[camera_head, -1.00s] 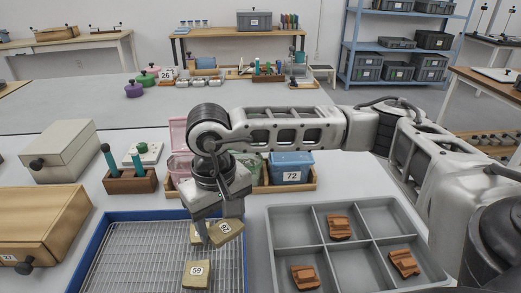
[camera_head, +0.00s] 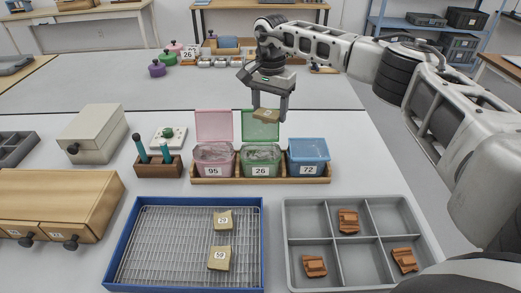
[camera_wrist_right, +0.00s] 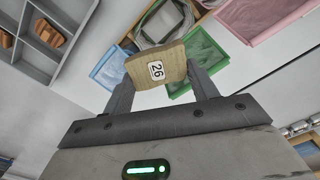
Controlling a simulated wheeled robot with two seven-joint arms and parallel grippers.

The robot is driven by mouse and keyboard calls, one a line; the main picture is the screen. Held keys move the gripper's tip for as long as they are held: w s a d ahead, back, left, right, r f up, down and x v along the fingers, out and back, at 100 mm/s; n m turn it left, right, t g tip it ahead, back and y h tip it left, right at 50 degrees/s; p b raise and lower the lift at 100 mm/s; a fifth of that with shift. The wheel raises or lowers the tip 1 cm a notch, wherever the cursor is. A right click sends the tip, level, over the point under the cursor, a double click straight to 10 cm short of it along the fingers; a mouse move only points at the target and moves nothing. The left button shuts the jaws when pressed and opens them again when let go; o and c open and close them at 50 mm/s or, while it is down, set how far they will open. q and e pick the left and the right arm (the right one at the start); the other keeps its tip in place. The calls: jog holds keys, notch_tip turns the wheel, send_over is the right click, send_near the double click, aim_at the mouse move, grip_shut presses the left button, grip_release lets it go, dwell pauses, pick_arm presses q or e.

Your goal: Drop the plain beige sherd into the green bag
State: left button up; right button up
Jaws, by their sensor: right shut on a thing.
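My right gripper (camera_head: 269,108) is shut on a plain beige sherd (camera_head: 266,116), held in the air in front of the raised green lid (camera_head: 260,127). The green bag (camera_head: 262,160), a green-tinted box labelled 26 with clear film inside, stands open below the sherd, between the pink and blue ones. The sherd is clear of it. My left gripper is not in view.
The pink box (camera_head: 214,160), labelled 95, is open; the blue box (camera_head: 308,154), labelled 72, is shut. Two beige sherds (camera_head: 223,220) lie on the wire rack in the blue tray (camera_head: 120,250). Terracotta sherds (camera_head: 348,221) lie in the grey divided tray (camera_head: 292,243).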

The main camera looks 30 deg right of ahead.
notch_tip(320, 180, down, 5)
jog(key=b, duration=0.4)
jog(key=shift+f, duration=0.15)
jog(key=o, duration=1.1)
jog(key=shift+r, duration=0.2)
notch_tip(320, 180, up, 16)
jog(key=shift+f, duration=0.1)
